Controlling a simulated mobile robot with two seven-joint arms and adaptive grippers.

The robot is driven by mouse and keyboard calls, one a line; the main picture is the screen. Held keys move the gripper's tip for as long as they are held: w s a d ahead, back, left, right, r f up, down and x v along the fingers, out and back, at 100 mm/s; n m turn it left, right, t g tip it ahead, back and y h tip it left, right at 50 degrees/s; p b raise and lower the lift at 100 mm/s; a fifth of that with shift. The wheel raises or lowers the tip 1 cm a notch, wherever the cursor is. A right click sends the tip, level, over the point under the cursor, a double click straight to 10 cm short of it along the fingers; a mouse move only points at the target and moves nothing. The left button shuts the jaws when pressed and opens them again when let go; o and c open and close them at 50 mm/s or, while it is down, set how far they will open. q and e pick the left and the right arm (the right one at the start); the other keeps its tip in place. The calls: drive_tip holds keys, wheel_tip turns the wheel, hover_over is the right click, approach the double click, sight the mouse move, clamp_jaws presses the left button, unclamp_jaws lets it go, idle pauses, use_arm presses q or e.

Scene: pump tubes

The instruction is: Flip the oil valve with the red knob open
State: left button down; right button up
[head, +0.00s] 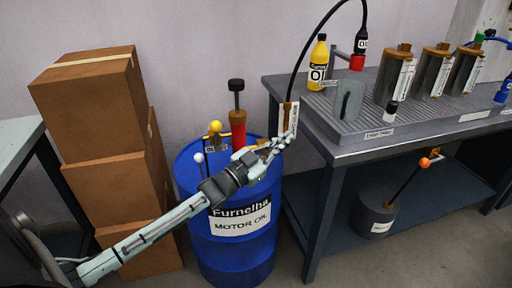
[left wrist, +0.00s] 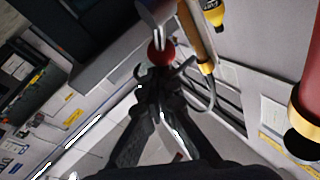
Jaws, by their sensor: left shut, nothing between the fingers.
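The red knob (left wrist: 161,52) shows as a small ball in the left wrist view, just beyond the tips of my left gripper (left wrist: 158,78). A grey metal piece (left wrist: 155,15) stands behind it. In the head view my left gripper (head: 284,143) is over the right part of the blue oil drum's top (head: 216,240), beside the brass-coloured tube (head: 289,108). The gripper is shut with nothing held. I cannot tell whether its tips touch the knob. In the head view the red knob and its valve are not discernible around my gripper. My right gripper is not in view.
A red pump (head: 237,128), a yellow knob (head: 215,126) and a white knob (head: 198,157) stand on the drum. A black hose (head: 303,47) arches above. Cardboard boxes (head: 85,90) stand left; a metal workbench (head: 345,152) with canisters and bottles is close on the right.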

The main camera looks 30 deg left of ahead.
use_arm(q)
drive_tip(key=shift+w+d+f, duration=0.35)
drive_tip(key=shift+w+d, duration=0.05)
drive_tip(key=shift+w, duration=0.15)
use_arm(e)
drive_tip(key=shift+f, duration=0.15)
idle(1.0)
